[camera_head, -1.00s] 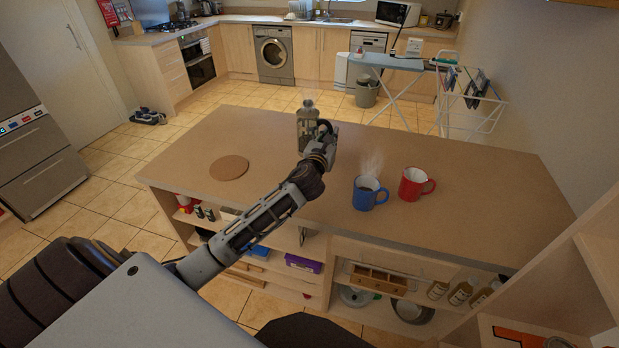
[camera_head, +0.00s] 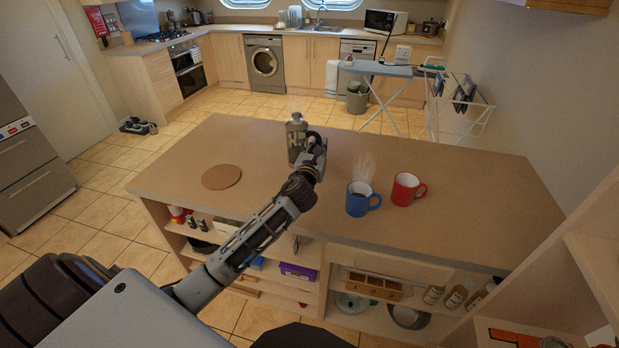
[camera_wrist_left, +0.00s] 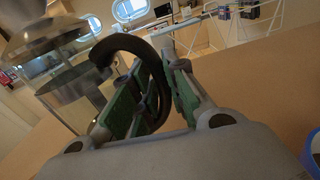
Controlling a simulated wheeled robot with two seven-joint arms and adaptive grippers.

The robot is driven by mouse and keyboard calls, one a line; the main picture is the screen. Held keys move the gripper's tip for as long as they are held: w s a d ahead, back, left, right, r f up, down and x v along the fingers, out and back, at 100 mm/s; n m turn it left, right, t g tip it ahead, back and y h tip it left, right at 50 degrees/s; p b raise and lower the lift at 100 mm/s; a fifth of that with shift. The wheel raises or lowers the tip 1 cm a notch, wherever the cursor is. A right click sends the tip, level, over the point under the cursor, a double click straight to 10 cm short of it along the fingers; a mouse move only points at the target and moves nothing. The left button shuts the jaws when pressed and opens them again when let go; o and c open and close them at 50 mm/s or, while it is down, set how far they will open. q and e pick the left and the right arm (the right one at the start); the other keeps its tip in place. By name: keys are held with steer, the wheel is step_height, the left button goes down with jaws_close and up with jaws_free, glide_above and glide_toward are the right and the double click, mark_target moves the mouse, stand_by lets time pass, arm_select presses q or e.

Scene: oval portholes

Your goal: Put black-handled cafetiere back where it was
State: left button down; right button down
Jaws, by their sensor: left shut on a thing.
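The cafetiere (camera_head: 295,138) is above or on the far part of the island worktop; I cannot tell whether its base touches. In the left wrist view its glass and metal body (camera_wrist_left: 75,85) is at the left, tilted in the picture, with its black curved handle (camera_wrist_left: 125,45) between my fingers. My left gripper (camera_head: 313,150) is shut on that handle, to the right of the body; it also shows in the left wrist view (camera_wrist_left: 160,100). A round cork mat (camera_head: 221,177) lies bare on the worktop to the left. My right gripper is not in view.
A steaming blue mug (camera_head: 358,204) and a red mug (camera_head: 404,190) stand on the island worktop (camera_head: 440,220), right of my left arm. The worktop between the cafetiere and cork mat is clear. Shelves with goods are below.

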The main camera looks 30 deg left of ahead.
arm_select(q)
step_height(320, 180, down, 5)
steer(key=shift+f+b, duration=0.15)
steer(key=shift+b, duration=0.35)
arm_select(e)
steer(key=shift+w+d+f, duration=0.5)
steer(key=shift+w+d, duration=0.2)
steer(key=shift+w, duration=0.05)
